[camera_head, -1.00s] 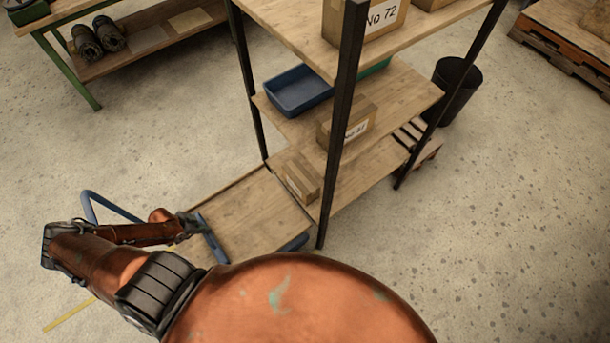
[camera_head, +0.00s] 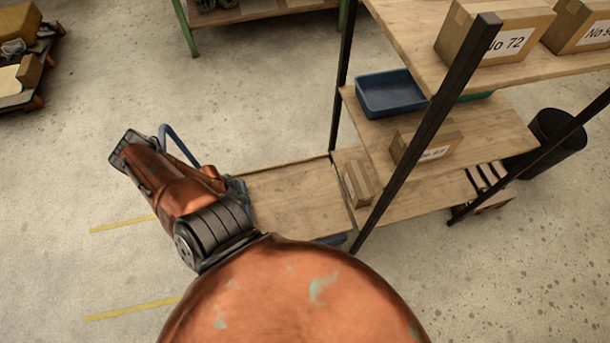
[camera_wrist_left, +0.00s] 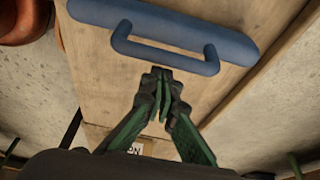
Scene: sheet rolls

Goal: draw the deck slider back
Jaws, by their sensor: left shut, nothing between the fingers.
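The wooden deck (camera_head: 295,200) juts out to the left from the lower part of the shelf rack. A blue end bar (camera_wrist_left: 160,25) with a U-shaped blue handle (camera_wrist_left: 165,56) crosses its outer end in the left wrist view. My left gripper (camera_wrist_left: 160,78) is shut and empty, with its fingertips close beside the handle over the deck. I cannot tell whether they touch it. In the head view my left arm hides the gripper and most of the end bar. My right gripper is not in view.
The rack (camera_head: 437,107) holds a blue tray (camera_head: 390,95) and several cardboard boxes. A small box (camera_head: 358,184) sits by the deck's inner end. A black bin (camera_head: 555,140) stands at right. The floor left of the deck is open, with yellow lines (camera_head: 125,224).

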